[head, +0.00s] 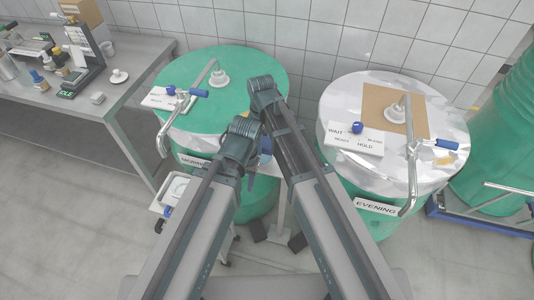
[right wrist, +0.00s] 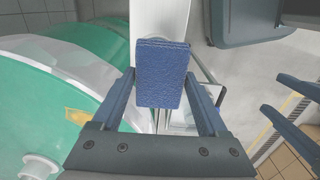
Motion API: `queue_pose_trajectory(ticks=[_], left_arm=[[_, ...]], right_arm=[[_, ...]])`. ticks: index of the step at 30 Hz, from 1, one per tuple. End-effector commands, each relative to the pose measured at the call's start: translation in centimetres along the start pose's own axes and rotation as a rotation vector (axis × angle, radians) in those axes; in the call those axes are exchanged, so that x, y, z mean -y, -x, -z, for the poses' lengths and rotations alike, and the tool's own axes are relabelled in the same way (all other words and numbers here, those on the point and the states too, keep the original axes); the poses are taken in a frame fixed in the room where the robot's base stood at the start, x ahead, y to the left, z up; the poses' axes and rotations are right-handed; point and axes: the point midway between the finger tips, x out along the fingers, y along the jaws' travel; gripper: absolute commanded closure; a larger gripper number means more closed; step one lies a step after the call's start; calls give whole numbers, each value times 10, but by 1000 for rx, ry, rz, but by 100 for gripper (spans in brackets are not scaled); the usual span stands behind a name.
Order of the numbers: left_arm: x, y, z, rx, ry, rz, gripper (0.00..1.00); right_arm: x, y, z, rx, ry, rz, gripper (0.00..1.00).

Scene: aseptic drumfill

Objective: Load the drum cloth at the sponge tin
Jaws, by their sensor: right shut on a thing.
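The drum cloth (right wrist: 162,72), a textured blue pad, is held between the fingers of my right gripper (right wrist: 160,80) in the right wrist view. In the head view, my forearms largely hide both grippers; only a small blue patch shows between them. My left gripper (right wrist: 272,92) shows at the right edge of the right wrist view, its two fingers apart and nothing seen between them. I cannot clearly pick out the sponge tin. A small white tray with a round item (head: 178,188) stands left of my arms in the head view and may be it.
A green-lidded drum (head: 240,85) stands behind my arms. The EVENING drum (head: 340,105) is at right, with a brown sheet (head: 378,98), a white sign (head: 355,140) and a blue-gripped lever. A grey bench (head: 120,85) with lab gear is at left. Floor at lower left is clear.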

Motion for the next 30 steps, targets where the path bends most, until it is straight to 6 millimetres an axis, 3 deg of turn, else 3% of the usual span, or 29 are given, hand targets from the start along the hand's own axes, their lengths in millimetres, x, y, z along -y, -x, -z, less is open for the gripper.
queue_pose_trajectory(ticks=[2, 11, 30], left_arm=[[0, 5, 0, 0, 0, 0, 50], [0, -3, 0, 0, 0, 0, 50], [-5, -56, 3, 0, 0, 0, 50]], right_arm=[[-8, 5, 5, 0, -3, 0, 68], [-7, -3, 4, 0, -3, 0, 68], [-7, -57, 4, 0, -3, 0, 68]])
